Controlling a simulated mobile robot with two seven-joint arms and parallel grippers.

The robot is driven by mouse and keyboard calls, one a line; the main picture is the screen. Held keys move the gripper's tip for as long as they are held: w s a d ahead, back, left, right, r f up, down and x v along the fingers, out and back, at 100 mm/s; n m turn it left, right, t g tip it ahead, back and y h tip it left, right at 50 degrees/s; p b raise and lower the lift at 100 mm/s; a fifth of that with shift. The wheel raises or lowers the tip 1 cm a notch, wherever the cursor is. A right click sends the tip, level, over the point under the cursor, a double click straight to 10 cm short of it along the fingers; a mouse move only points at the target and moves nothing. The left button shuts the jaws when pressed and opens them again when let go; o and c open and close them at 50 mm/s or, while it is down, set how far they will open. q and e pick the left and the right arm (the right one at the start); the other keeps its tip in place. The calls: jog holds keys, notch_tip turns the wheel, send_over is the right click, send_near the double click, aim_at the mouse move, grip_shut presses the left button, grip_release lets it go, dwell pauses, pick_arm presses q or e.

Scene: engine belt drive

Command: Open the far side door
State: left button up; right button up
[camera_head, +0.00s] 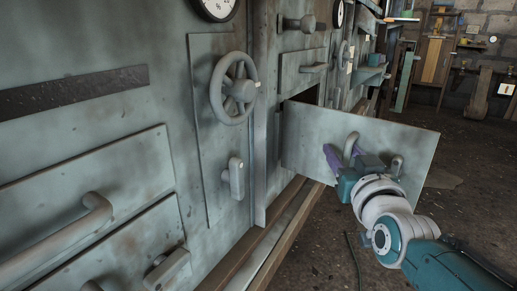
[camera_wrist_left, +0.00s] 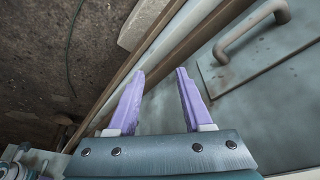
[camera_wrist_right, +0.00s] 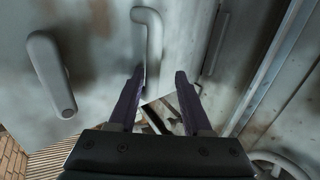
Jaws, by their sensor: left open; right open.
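The far side door (camera_head: 300,135) is a grey, stained metal panel. It stands swung out from the machine wall, with a dark opening (camera_head: 308,96) showing behind it. It has a curved bar handle (camera_head: 351,143) and a smaller lever-like fitting (camera_head: 397,166). My right gripper (camera_head: 346,158) is open at the bar handle. In the right wrist view the handle (camera_wrist_right: 152,35) runs down beside the left finger of my right gripper (camera_wrist_right: 160,76); contact is unclear. My left gripper (camera_wrist_left: 160,72) is open and empty, and shows only in the left wrist view.
A handwheel (camera_head: 233,88) and lever (camera_head: 236,178) sit on the panel left of the door. Bar handles (camera_head: 60,240) stick out at lower left. A ledge (camera_head: 262,250) runs along the wall's foot. Open floor (camera_head: 465,215) lies right, with shelves (camera_head: 435,60) behind.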

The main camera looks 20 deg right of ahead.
jog(key=shift+s, duration=0.1)
jog(key=shift+s, duration=0.2)
jog(key=p+v, duration=0.3)
jog(key=v, duration=0.6)
jog(key=shift+s+p, duration=0.25)
jog(key=shift+p, duration=0.05)
jog(key=shift+a, duration=0.15)
